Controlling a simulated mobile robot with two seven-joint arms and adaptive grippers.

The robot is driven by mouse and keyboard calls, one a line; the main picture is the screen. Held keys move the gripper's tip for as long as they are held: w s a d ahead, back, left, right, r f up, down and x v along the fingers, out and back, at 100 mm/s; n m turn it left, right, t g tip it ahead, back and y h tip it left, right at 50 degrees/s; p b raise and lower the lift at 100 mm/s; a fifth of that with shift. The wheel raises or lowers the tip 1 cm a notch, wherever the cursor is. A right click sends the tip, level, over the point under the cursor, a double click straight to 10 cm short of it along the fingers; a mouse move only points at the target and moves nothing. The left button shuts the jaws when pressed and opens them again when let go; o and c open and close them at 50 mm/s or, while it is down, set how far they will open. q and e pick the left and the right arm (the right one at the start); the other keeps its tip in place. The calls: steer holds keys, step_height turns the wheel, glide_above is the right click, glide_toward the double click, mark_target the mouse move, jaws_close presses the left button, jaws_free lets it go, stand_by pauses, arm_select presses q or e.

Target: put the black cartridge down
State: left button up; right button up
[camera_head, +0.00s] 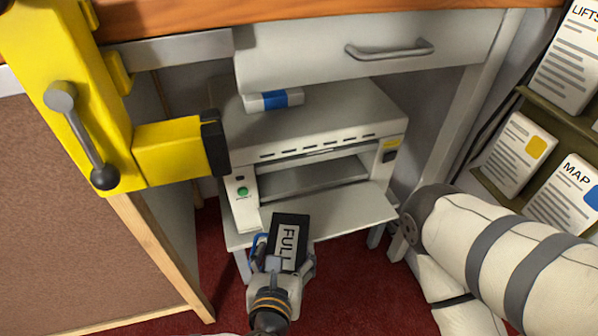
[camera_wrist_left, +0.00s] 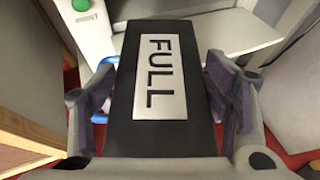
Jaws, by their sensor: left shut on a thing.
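The black cartridge (camera_head: 290,222) has a pale label reading FULL. My left gripper (camera_head: 283,258) is shut on it, with one finger on each side. In the left wrist view the cartridge (camera_wrist_left: 120,112) fills the middle between the fingers of my left gripper (camera_wrist_left: 165,95), with the label facing the camera. In the head view the cartridge appears in front of the white machine's stand, overlapping its front edge. I cannot tell whether it touches anything below. My right gripper is out of view.
The white machine (camera_head: 340,105) has an open front slot and a green button, and stands on a low pale stand (camera_head: 340,217). A white block with a blue band (camera_head: 274,99) lies on top. A yellow clamp-like frame (camera_head: 175,152) juts in at left. A drawer (camera_head: 440,62) hangs above.

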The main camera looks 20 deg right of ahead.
arm_select(q)
steer(key=w+d+b, duration=0.2)
steer(key=w+b, duration=0.1)
steer(key=w, duration=0.3)
steer(key=w+d+b, duration=0.2)
steer(key=w+b, duration=0.1)
steer(key=w, duration=0.2)
steer(key=w+d+b, duration=0.3)
steer(key=w, duration=0.3)
steer(key=shift+w+f, duration=0.2)
steer(key=shift+w, duration=0.15)
steer(key=w+b, duration=0.1)
steer(key=w+d+b, duration=0.1)
steer(key=w+b, duration=0.2)
steer(key=shift+w+d+f, duration=0.1)
steer(key=shift+d, duration=0.2)
steer(key=shift+r, duration=0.25)
steer(key=shift+f, duration=0.2)
steer(key=o, duration=1.8)
steer(key=shift+a, duration=0.1)
steer(key=shift+c, duration=0.2)
steer(key=shift+o, duration=0.7)
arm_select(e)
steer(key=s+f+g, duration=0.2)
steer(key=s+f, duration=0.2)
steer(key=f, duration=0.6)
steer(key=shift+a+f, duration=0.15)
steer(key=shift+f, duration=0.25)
